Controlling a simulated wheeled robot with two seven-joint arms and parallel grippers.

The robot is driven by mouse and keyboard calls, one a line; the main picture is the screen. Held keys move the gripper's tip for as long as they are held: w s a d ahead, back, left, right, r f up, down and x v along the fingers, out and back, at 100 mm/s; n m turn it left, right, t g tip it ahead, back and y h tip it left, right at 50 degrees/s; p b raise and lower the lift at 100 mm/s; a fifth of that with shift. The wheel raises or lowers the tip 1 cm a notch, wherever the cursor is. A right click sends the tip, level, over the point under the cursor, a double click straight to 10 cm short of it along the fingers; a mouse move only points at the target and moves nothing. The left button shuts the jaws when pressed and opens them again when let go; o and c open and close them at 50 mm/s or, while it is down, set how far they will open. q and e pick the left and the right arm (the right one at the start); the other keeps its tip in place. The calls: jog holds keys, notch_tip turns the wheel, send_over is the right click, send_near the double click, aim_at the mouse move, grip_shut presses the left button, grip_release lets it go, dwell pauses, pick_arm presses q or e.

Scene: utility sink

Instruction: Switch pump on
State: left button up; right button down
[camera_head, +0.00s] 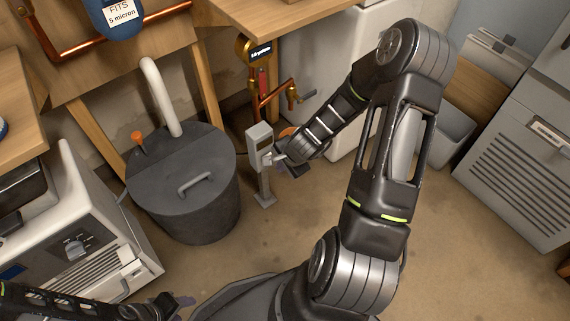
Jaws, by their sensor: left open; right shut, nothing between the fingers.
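A grey switch box (257,140) stands on a short post on the floor beside a dark round sump basin (190,210) with a lid and handle. A small light lever seems to show on the box's right side. My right gripper (279,160) is shut and empty, right at that side of the box. I cannot tell whether it touches the lever, and the wrist hides part of this area. My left gripper (182,301) is open, low at the bottom left, well away from the switch box.
A white pipe (160,96) and an orange knob (137,137) rise from the basin lid. Copper piping with a red valve (262,82) stands behind the box, under the wooden bench (270,18). A white appliance (85,230) is at left. Floor is clear in front.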

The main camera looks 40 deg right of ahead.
jog(key=shift+w+f+p, duration=0.1)
jog(key=shift+w+f, duration=0.15)
jog(key=shift+w, duration=0.55)
jog(key=shift+w+f+p, duration=0.15)
jog(key=shift+w+f, duration=0.1)
jog(key=shift+w, duration=0.6)
jog(key=shift+w+f+p, duration=0.1)
jog(key=shift+w+f, duration=0.15)
jog(key=shift+w, duration=0.55)
